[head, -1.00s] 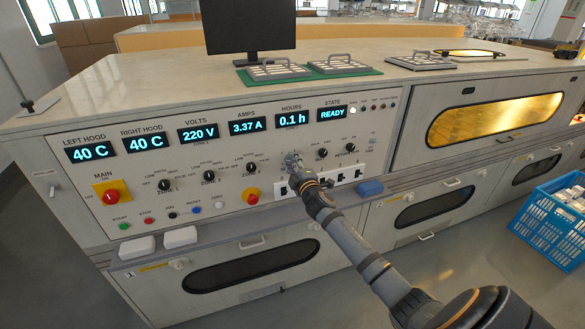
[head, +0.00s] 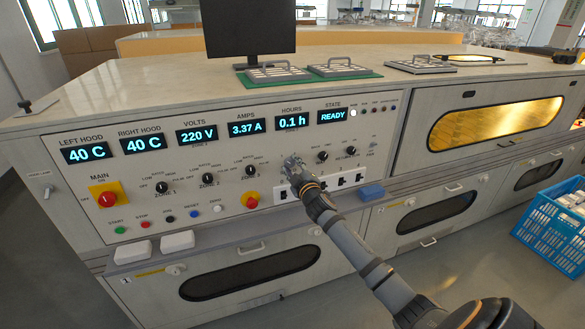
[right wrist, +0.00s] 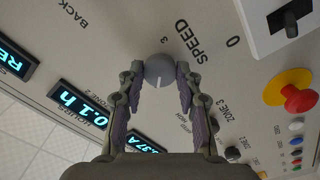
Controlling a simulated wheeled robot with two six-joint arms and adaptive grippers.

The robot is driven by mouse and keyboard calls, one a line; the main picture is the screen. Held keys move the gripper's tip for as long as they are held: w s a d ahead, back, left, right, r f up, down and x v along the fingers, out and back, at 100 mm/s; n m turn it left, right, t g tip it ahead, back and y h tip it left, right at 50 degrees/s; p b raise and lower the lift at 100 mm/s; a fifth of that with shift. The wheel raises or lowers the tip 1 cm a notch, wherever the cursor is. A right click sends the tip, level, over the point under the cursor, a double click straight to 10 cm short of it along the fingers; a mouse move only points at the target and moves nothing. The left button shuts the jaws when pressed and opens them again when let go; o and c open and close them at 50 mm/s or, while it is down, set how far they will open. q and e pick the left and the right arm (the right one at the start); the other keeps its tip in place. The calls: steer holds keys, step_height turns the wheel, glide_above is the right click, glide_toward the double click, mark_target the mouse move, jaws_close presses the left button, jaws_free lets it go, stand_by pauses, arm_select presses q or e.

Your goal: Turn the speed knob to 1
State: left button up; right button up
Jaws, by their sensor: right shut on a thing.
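The speed knob (right wrist: 159,70) is a small grey round knob with a pale line on its face, seen in the right wrist view. The word SPEED is printed beside it, with a 3 close to the knob and a 0 farther off. The knob's line points down in that view, toward the gripper's palm. My right gripper (right wrist: 160,76) is shut on the knob, one fingertip on each side. In the head view my right gripper (head: 293,164) is at the panel and hides the knob and most of its scale. My left gripper is not in view.
Zone knobs (head: 208,179) stand left of my gripper and two more black knobs (head: 323,156) to its right. The STATE display (head: 332,116) reads READY.

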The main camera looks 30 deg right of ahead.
steer(key=shift+f, duration=0.1)
steer(key=o, duration=1.2)
steer(key=shift+c, duration=0.2)
steer(key=shift+s, duration=0.35)
steer(key=v, duration=1.1)
steer(key=shift+s, duration=0.2)
